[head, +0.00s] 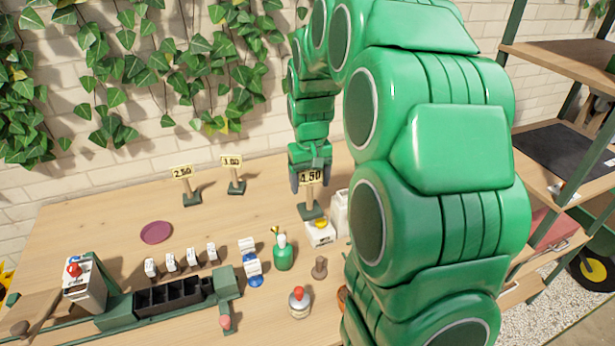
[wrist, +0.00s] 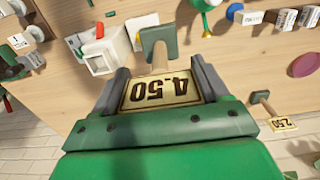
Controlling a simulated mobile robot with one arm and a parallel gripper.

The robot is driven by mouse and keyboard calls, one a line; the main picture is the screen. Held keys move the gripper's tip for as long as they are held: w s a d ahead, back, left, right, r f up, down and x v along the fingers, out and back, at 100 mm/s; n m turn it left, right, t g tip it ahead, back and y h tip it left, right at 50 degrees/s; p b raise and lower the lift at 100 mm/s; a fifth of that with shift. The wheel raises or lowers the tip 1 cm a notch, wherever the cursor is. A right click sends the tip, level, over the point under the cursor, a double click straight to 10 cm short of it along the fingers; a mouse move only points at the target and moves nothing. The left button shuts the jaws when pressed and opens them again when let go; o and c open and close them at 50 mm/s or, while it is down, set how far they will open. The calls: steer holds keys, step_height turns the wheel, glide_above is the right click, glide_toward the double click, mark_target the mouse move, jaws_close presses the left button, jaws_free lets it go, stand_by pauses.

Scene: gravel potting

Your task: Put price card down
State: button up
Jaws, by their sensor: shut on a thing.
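My gripper (head: 311,182) is shut on the price card (head: 311,177) marked 4.50, a yellow plate on a short wooden post with a dark green base. The wrist view shows the card upside down between my two fingers (wrist: 158,88), with its green base (wrist: 157,36) beyond it. The card looks upright in the head view, its base close to the tabletop. I cannot tell whether the base touches the wood.
Just in front of the held card is a small white box with a yellow top (head: 320,232). A green bottle (head: 283,252), a red-topped jar (head: 299,302) and a black tray (head: 172,296) stand nearer. The wooden table (head: 110,215) is clear around the purple saucer (head: 156,232).

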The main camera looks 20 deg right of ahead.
steer(key=shift+s+r, duration=0.2)
steer(key=shift+s, duration=0.2)
steer(key=w+a, duration=0.3)
steer(key=w, duration=1.3)
steer(key=w+f, duration=0.4)
steer(key=w, duration=0.3)
steer(key=w+d+f, duration=0.1)
steer(key=w+f, duration=0.4)
steer(key=w, duration=0.3)
steer(key=shift+w, duration=0.1)
steer(key=shift+w+f, duration=0.15)
steer(key=shift+f, duration=1.7)
steer(key=shift+f, duration=0.1)
